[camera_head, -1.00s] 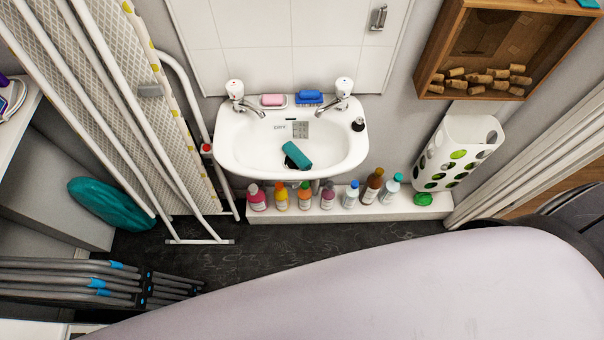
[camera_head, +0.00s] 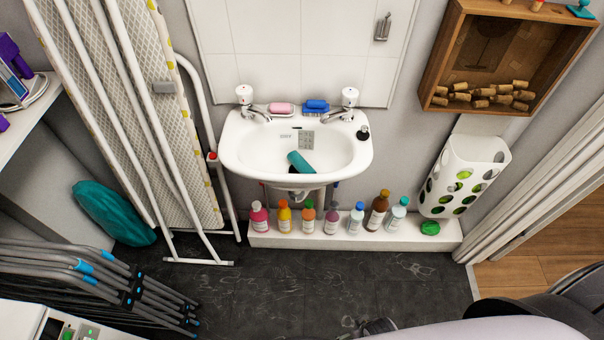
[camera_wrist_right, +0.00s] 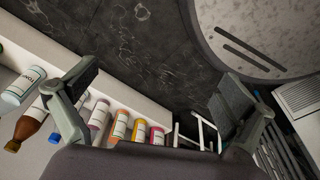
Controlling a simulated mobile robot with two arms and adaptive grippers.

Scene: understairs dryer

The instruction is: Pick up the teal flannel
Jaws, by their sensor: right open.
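The teal flannel (camera_head: 299,162) is a small rolled bundle lying in the white sink (camera_head: 234,160), near the middle of the basin below the overflow grate. It does not show in the right wrist view. My right gripper (camera_wrist_right: 158,88) has its two dark fingers spread wide with nothing between them. In that view it is above the floor beside the white ledge with the bottles, apart from the flannel. My left gripper is not in view.
Several bottles (camera_head: 331,219) stand on the white ledge (camera_head: 300,240) under the sink. Taps, a pink soap (camera_head: 281,109) and a blue brush (camera_head: 316,106) sit on the sink's back rim. An ironing board (camera_head: 160,110) leans at left. A cork box (camera_head: 430,75) hangs upper right.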

